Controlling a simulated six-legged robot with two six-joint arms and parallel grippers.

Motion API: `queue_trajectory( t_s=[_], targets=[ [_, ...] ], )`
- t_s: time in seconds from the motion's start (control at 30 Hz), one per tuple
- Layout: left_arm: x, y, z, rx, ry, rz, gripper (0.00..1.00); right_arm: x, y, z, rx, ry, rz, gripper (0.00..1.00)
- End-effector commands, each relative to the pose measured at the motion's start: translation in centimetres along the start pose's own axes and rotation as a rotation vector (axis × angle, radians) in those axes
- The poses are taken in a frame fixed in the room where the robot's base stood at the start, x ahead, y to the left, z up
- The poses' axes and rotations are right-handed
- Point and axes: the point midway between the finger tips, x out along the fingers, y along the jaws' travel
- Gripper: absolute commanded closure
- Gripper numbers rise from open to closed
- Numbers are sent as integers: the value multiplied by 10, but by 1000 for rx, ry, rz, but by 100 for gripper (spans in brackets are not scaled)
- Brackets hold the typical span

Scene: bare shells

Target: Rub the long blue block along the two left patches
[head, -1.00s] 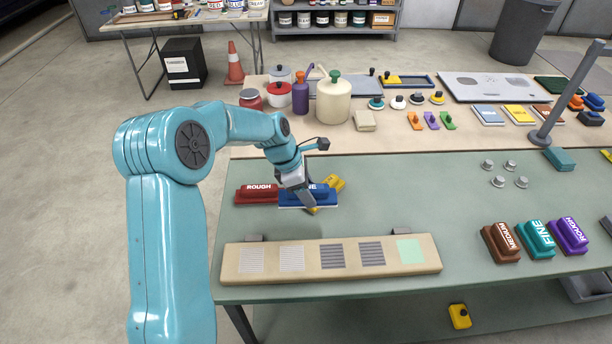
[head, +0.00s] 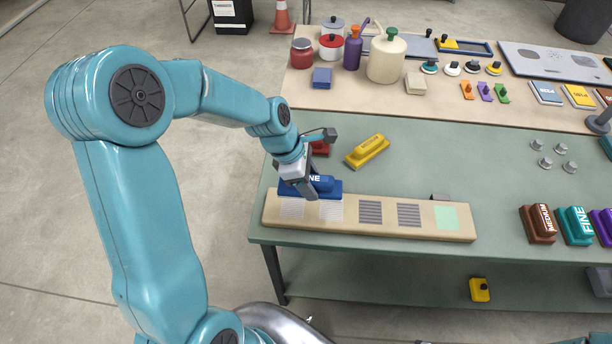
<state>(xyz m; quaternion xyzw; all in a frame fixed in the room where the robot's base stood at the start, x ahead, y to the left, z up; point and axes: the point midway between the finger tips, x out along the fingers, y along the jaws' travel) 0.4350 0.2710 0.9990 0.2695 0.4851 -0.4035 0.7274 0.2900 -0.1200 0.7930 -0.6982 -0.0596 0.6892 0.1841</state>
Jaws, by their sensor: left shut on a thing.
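My left gripper (head: 297,184) is shut on the long blue block (head: 328,186), which is marked with white lettering, partly hidden by the gripper. The block is over the back edge of the long beige board (head: 384,230), at the two left patches. The far left patch (head: 292,208) and the second patch (head: 331,211) are pale and striped; their upper parts are covered by the block. I cannot tell whether the block touches them. My right gripper is not in view.
Two dark patches (head: 371,212) and a pale green one (head: 446,218) lie further right on the board. A red block (head: 320,148) sits behind my gripper, and a yellow block (head: 367,150) to its right. Brown (head: 538,224) and teal (head: 576,226) blocks stand at the right.

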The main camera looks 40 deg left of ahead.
Motion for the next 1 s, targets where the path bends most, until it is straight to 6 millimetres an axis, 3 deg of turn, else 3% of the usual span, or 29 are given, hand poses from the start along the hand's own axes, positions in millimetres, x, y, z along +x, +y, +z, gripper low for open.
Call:
queue_trajectory(
  t_s=[0.27,0.7,1.0],
  targets=[
    [13,0,2,11,0,-6,72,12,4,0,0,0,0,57],
    [58,0,-20,7,0,-5,72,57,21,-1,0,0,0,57],
    [61,0,-22,6,0,-4,72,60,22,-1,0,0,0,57]
  ],
)
